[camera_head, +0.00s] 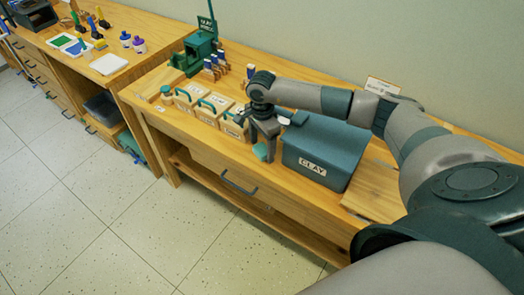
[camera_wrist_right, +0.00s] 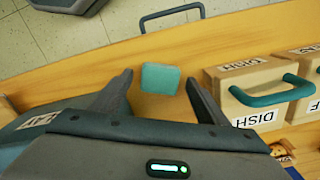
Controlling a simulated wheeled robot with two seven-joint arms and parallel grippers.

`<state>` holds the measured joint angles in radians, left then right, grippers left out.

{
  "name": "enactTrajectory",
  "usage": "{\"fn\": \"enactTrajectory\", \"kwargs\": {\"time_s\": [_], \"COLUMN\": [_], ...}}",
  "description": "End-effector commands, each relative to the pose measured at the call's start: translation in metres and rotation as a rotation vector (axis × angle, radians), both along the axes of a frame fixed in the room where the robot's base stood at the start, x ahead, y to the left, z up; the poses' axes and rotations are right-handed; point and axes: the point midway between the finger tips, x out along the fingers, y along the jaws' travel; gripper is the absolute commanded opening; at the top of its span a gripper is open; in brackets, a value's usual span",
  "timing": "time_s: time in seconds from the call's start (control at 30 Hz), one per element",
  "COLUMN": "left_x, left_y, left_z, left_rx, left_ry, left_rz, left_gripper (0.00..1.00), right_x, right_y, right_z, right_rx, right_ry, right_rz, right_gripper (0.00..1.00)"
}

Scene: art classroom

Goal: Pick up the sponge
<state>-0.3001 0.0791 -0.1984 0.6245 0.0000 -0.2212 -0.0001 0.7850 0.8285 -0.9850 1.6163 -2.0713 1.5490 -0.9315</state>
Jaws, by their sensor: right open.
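The sponge (camera_head: 260,151) is a small teal block near the front edge of the wooden table, left of the teal CLAY box. In the right wrist view the sponge (camera_wrist_right: 160,79) lies on the wood between and slightly beyond my fingers. My right gripper (camera_head: 265,140) points down over it, and its two fingers stand apart with nothing held. In the right wrist view the right gripper (camera_wrist_right: 159,88) has one finger on each side of the sponge, with gaps visible. My left gripper is not in view.
The CLAY box (camera_head: 326,151) stands close to the right of the gripper. Several wooden boxes with teal handles stand to the left, one a DISH box (camera_wrist_right: 245,92). A drawer handle (camera_head: 239,183) is below the table edge. A second table (camera_head: 150,50) stands farther left.

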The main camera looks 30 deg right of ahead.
Motion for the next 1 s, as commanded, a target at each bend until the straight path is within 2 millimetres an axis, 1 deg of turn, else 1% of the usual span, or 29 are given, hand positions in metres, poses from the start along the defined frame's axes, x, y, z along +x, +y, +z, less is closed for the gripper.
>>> {"fn": "enactTrajectory", "kwargs": {"time_s": [0.1, 0.27, 0.3, 0.37, 0.4, 0.43, 0.47, 0.53, 0.57, 0.8, 0.93, 1.0], "left_x": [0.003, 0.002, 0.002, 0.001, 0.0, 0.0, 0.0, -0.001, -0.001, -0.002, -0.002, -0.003], "left_y": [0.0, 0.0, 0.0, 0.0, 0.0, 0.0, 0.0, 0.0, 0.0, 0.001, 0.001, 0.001], "left_z": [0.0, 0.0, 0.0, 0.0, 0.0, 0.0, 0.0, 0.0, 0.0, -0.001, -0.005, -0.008], "left_rx": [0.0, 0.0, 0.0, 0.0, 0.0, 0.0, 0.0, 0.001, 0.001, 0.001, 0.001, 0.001], "left_ry": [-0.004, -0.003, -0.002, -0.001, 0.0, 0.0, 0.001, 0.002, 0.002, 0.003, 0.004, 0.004], "left_rz": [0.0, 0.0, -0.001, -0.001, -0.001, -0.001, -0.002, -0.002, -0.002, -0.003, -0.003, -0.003], "left_gripper": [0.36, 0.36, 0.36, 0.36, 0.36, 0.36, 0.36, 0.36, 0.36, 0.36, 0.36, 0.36], "right_x": [0.0, 0.0, 0.0, 0.0, 0.0, 0.0, 0.0, 0.0, 0.0, 0.0, 0.001, 0.001], "right_y": [0.0, 0.0, 0.0, 0.0, 0.0, 0.0, 0.0, 0.0, 0.0, 0.0, 0.0, -0.001], "right_z": [0.0, 0.0, 0.0, 0.0, 0.0, 0.0, 0.0, 0.001, 0.001, 0.002, 0.009, 0.015], "right_rx": [0.0, 0.0, 0.0, 0.0, 0.0, 0.0, 0.0, 0.0, 0.0, 0.0, 0.001, 0.0], "right_ry": [0.0, 0.0, 0.0, 0.0, 0.0, 0.0, 0.0, 0.0, 0.0, -0.001, -0.002, -0.002], "right_rz": [0.0, 0.0, 0.0, 0.0, 0.0, 0.0, 0.0, 0.0, 0.0, 0.0, 0.0, 0.0], "right_gripper": [0.69, 0.69, 0.59, 0.45, 0.35, 0.28, 0.25, 0.25, 0.22, 0.22, 0.22, 0.22]}}
